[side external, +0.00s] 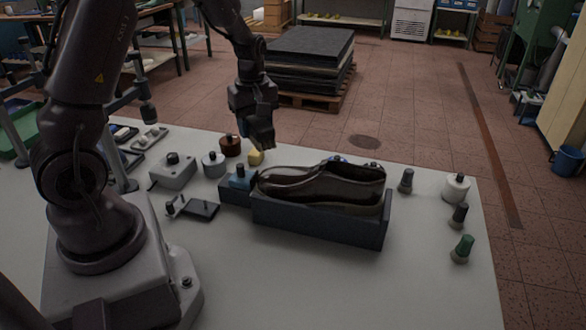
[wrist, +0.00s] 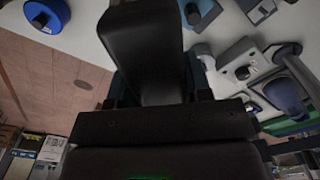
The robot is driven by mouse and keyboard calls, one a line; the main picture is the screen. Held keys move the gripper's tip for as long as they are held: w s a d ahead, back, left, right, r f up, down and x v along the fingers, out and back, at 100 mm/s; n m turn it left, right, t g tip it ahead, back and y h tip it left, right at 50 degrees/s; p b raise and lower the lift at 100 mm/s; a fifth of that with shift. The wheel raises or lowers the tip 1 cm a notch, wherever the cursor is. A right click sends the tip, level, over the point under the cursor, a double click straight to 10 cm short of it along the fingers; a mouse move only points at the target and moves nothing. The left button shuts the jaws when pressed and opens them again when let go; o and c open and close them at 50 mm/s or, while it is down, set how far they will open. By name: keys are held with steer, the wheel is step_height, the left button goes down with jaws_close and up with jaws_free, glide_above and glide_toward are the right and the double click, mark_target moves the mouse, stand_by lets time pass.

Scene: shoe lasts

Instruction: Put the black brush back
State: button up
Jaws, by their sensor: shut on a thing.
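My gripper (side external: 262,138) hangs over the far edge of the table, behind the left end of the shoe tray, shut on the black brush. In the side view the dark brush cannot be told clearly from my dark fingers. In the wrist view a large dark shape (wrist: 145,50) fills the middle and hides the fingertips; I cannot tell where finger ends and brush begins. A small yellow block (side external: 255,157) shows just under my gripper. A blue block with a black knob (side external: 238,186) stands at the left end of the tray.
A dark shoe (side external: 320,184) lies in a long dark tray (side external: 318,222). A brown pot (side external: 229,147), a grey pot (side external: 213,165) and a grey box (side external: 172,173) stand to the left. Several small knobbed tools and a white jar (side external: 457,188) stand right. The front table is clear.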

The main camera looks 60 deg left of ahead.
steer(key=w+a+f, duration=0.2)
steer(key=w+f, duration=0.2)
steer(key=w+a+f, duration=0.2)
steer(key=w+f, duration=0.2)
steer(key=f, duration=0.1)
steer(key=w+a+f, duration=0.2)
steer(key=w+f, duration=0.2)
steer(key=shift+a+f, duration=0.2)
steer(key=shift+a, duration=0.2)
steer(key=shift+w+f, duration=0.15)
steer(key=shift+f, duration=1.5)
steer(key=shift+f, duration=0.1)
steer(key=o, duration=0.9)
